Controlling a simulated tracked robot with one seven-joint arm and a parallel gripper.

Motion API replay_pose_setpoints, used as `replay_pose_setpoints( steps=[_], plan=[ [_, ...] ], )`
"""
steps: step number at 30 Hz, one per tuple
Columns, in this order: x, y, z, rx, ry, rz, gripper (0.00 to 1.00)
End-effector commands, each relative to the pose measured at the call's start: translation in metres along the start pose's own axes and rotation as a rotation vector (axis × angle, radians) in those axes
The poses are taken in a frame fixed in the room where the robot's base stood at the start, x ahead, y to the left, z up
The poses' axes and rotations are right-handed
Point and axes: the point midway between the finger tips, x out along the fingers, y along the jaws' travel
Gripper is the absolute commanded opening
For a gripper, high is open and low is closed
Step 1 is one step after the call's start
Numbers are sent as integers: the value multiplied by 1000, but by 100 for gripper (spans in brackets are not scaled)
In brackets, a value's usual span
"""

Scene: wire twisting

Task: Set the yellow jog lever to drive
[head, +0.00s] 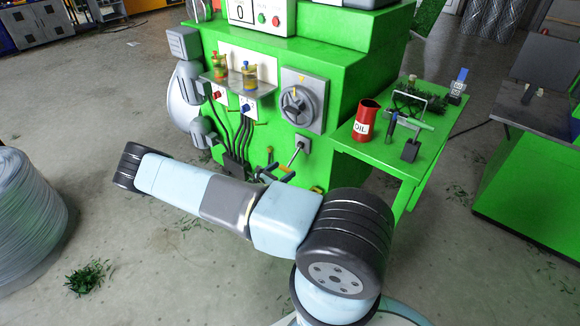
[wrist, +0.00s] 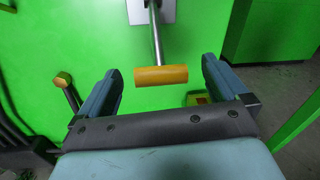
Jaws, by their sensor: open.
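The jog lever (wrist: 161,75) shows in the wrist view as a yellow-orange crossbar on a thin metal rod. The rod runs up to a pale plate (wrist: 151,10) on the green machine face. My gripper (wrist: 161,67) is open, with one blue finger left of the crossbar and one right of it. Gaps show on both sides, so neither finger appears to touch it. Depth between fingers and bar is hard to judge. In the head view the lever's grey mounting plate (head: 304,143) is on the machine front, and my arm's end is close below it. Any position markings are unreadable.
A yellow knob (wrist: 62,80) on a dark rod stands left of my gripper. Black cables (head: 240,135) hang on the machine front. A grey rotary switch (head: 297,106) is above the lever. A green side table (head: 372,152) carries a red oil jug (head: 367,121) to the right.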

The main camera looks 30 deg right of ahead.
Motion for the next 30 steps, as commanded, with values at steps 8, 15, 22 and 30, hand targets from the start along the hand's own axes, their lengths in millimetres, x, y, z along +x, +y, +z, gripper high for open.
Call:
replay_pose_setpoints(
  steps=[8,15,22,30],
  plan=[
    [41,0,0,-1,0,0,100],
    [53,0,0,1,0,-1,100],
    [54,0,0,0,0,0,100],
    [54,0,0,0,0,0,77]
  ],
)
